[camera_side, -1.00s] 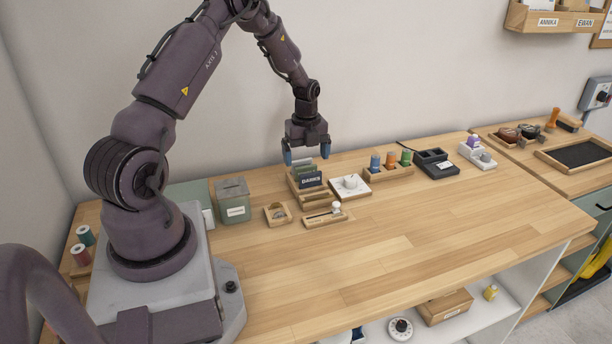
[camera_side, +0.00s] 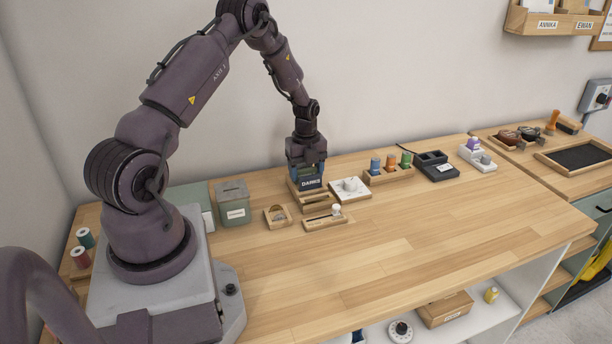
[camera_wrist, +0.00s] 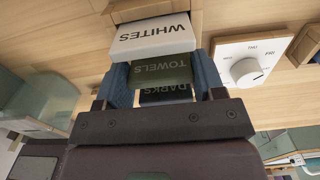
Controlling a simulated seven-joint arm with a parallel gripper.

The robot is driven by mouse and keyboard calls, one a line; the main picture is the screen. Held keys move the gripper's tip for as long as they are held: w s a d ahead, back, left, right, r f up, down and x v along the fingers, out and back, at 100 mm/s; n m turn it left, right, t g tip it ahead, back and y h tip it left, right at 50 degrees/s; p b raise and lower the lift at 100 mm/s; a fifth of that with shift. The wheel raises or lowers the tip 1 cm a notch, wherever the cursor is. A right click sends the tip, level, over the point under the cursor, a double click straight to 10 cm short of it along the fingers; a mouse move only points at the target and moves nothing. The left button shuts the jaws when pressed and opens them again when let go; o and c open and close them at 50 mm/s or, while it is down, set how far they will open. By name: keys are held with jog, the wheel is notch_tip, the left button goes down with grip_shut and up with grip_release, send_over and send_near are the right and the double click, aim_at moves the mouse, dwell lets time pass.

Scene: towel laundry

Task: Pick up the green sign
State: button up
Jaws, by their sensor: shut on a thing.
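The green sign (camera_wrist: 176,69), lettered TOWELS, stands between a white WHITES sign (camera_wrist: 150,38) and a dark DARKS sign (camera_wrist: 166,95) in the wrist view. My gripper (camera_wrist: 160,78) has one blue finger at each side edge of the green sign and is shut on it. In the side view my gripper (camera_side: 306,164) is down at the small wooden sign rack (camera_side: 308,197), behind the DARKS sign (camera_side: 311,184). The green sign is mostly hidden there, and I cannot tell whether it is lifted at all.
A white dial block (camera_side: 350,189) stands close to the right of the rack, with a wooden holder of colored spools (camera_side: 390,174) beyond it. A green tin (camera_side: 233,204) stands to the left. The front of the table is clear.

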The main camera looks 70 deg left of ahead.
aim_at(305, 169)
jog(key=shift+r, duration=0.6)
notch_tip(305, 169, up, 2)
jog(key=shift+s+r, duration=0.1)
jog(key=shift+r, duration=0.15)
jog(key=s+d+r, duration=0.9)
jog(key=s, duration=0.1)
jog(key=shift+w+a+f, duration=0.15)
jog(key=shift+w+f, duration=1.55)
jog(key=shift+w+a+f, duration=0.2)
jog(key=shift+w+f, duration=1.5)
jog(key=shift+w+a+f, duration=0.15)
jog(key=shift+w+f, duration=1.55)
jog(key=shift+f, duration=1.25)
